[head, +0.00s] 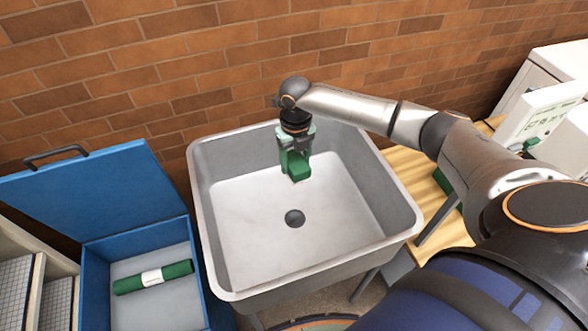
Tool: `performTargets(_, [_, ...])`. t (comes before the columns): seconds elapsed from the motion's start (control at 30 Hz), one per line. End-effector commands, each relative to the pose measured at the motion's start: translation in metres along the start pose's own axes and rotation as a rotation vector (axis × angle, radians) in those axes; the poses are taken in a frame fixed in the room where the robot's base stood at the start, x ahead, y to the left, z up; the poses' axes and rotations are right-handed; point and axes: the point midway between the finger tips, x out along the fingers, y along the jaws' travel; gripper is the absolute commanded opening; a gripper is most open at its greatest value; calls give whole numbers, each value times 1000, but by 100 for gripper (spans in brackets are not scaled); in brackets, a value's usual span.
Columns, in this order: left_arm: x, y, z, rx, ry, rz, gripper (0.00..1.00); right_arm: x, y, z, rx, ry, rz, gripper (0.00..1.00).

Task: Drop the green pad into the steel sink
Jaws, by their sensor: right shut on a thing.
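The steel sink (250,217) stands in the middle of the head view, a grey square basin with a dark round drain in its floor. My right gripper (296,165) comes in from the right and points down over the back part of the basin. It is shut on the green pad (298,167), a small dark green block. The pad appears within the sink's outline, but I cannot tell its exact height above the floor. The gripper's fingers cover part of the pad. My left gripper is not in view.
An open blue box (138,239) with a raised lid stands left of the sink and holds a green roll with a white band (153,277). A wooden table (408,172) is to the right. A brick wall (200,60) closes off the back. The sink floor is otherwise bare.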

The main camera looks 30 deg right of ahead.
Motion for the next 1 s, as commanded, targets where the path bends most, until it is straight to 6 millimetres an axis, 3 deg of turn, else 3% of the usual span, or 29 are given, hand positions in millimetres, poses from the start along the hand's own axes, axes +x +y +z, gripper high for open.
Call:
performTargets(0.1, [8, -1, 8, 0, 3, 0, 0, 21, 0, 0, 0, -1, -1, 0])
performTargets(0.2, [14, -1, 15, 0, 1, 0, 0, 27, 0, 0, 0, -2, -1, 0])
performTargets(0.53, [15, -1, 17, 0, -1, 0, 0, 28, 0, 0, 0, -1, 0, 0])
performTargets(0.57, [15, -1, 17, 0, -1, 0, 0, 28, 0, 0, 0, -1, 0, 64])
performTargets(0.87, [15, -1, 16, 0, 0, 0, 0, 28, 0, 0, 0, -1, 0, 97])
performTargets(1.0, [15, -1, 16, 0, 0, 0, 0, 28, 0, 0, 0, -1, 0, 97])
